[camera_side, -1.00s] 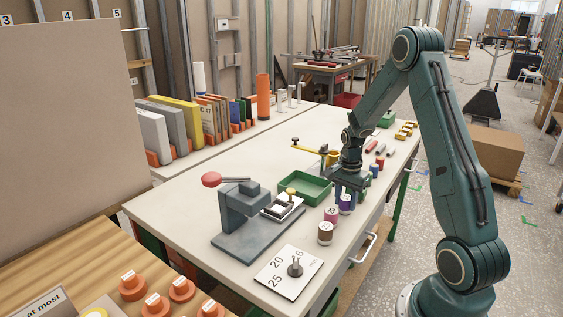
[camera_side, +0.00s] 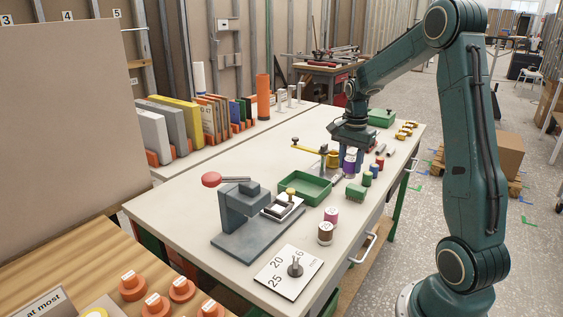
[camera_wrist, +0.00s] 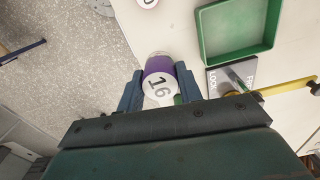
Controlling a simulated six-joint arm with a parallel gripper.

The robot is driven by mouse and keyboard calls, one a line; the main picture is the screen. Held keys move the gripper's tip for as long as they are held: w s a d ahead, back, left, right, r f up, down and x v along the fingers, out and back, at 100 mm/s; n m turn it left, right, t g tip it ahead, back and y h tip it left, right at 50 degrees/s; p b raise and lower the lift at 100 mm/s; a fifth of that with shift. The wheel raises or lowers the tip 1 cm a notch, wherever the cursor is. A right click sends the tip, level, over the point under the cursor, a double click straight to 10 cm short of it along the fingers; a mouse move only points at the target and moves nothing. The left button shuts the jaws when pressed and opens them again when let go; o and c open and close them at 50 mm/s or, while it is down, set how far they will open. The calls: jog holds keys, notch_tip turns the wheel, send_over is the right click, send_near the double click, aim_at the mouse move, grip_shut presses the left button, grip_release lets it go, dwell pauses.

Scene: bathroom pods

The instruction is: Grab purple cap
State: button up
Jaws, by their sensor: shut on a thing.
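The purple cap (camera_side: 349,164) has a white top. In the wrist view the purple cap (camera_wrist: 158,68) sits between the two fingers, its white face reading 16. My gripper (camera_side: 350,154) is shut on it and holds it up, seemingly above the tabletop, near the yellow-handled fixture. In the wrist view my gripper (camera_wrist: 159,88) has one finger on each side of the cap. A magenta cap (camera_side: 331,217) and a brown cap (camera_side: 325,234), both white-topped, stand on the table nearer the front.
An empty green tray (camera_side: 304,199) lies left of the held cap. A grey press (camera_side: 243,215) with a red knob stands further left. A FREE/LOCK plate (camera_wrist: 220,80) shows in the wrist view.

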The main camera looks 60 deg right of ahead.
aim_at(350, 159)
notch_tip(350, 159, up, 7)
jog(key=shift+r, duration=0.1)
dwell(0.7)
